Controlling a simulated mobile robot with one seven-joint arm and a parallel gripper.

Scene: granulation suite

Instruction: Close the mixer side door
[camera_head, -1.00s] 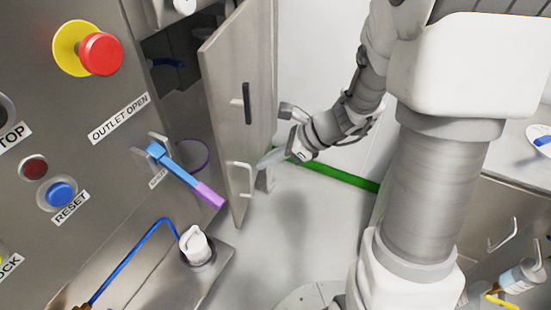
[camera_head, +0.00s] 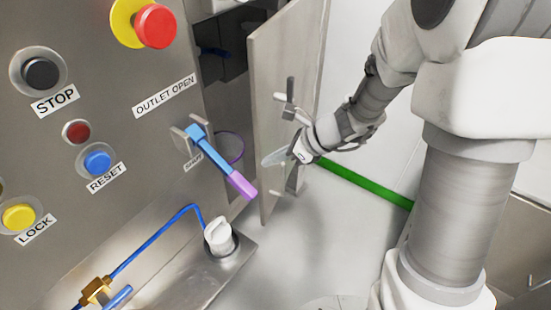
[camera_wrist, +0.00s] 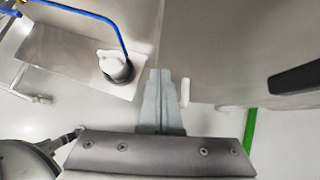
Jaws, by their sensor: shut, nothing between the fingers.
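The mixer side door (camera_head: 278,70) is a tall grey metal panel. It stands open, swung out from the dark opening (camera_head: 227,85) in the mixer's side. My gripper (camera_head: 268,160) is shut and empty, in front of the door's lower part. In the wrist view my fingertips (camera_wrist: 160,72) overlap the edge of the door (camera_wrist: 225,45); its dark handle (camera_wrist: 295,78) is at the right. I cannot tell whether the fingers touch the door.
The control panel with the red stop button (camera_head: 155,26) fills the left. A blue and purple lever (camera_head: 222,163) sticks out near the door. A white-capped fitting (camera_head: 219,236) with a blue tube sits below. Floor (camera_head: 310,245) is clear below the door.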

